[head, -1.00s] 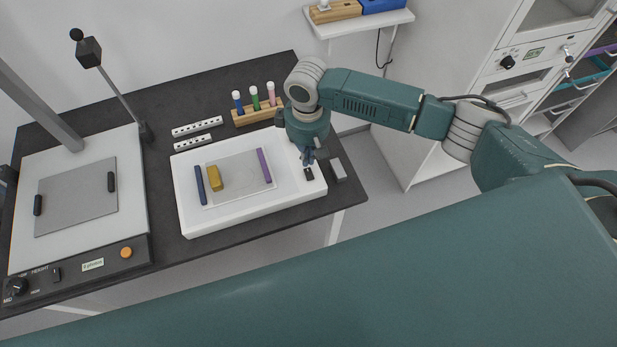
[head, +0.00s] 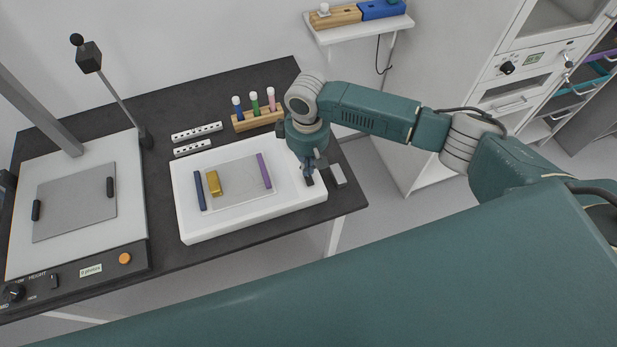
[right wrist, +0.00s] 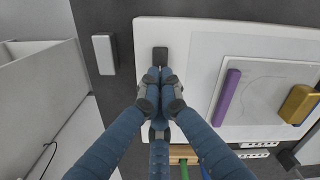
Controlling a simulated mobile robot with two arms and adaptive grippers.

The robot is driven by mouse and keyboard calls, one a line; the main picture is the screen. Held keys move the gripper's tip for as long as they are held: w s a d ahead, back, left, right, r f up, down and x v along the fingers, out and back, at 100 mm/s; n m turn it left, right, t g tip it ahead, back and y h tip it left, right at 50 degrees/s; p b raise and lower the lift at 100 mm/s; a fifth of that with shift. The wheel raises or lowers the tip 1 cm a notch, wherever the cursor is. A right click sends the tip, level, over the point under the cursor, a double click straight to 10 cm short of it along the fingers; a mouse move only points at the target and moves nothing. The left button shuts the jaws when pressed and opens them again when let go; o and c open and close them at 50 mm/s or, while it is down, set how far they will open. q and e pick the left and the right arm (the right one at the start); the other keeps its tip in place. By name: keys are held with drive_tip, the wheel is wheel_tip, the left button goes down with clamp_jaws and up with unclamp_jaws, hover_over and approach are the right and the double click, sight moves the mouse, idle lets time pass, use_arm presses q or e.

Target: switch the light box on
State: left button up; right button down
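The light box (head: 240,218) is a white flat slab on the dark bench, with a pale sheet on its top. Its small dark switch (right wrist: 160,56) shows near the box's edge in the right wrist view. My right gripper (head: 308,176) is over the box's right end. In the right wrist view its fingers (right wrist: 160,74) are together, with the tips at the near edge of the switch and nothing seen between them. Contact cannot be told for sure. I cannot tell whether the box is lit. My left gripper is not in view.
A dark blue bar (head: 200,190), a yellow piece (head: 214,183) and a purple bar (head: 264,171) lie on the box. A grey block (head: 338,176) sits right of it.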

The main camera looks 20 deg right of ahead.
drive_tip(key=shift+f+b, duration=0.5)
drive_tip(key=shift+f, duration=0.75)
idle(1.0)
drive_tip(key=shift+s+r, duration=0.1)
wheel_tip(320, 180, up, 7)
drive_tip(key=p, duration=0.8)
idle(0.5)
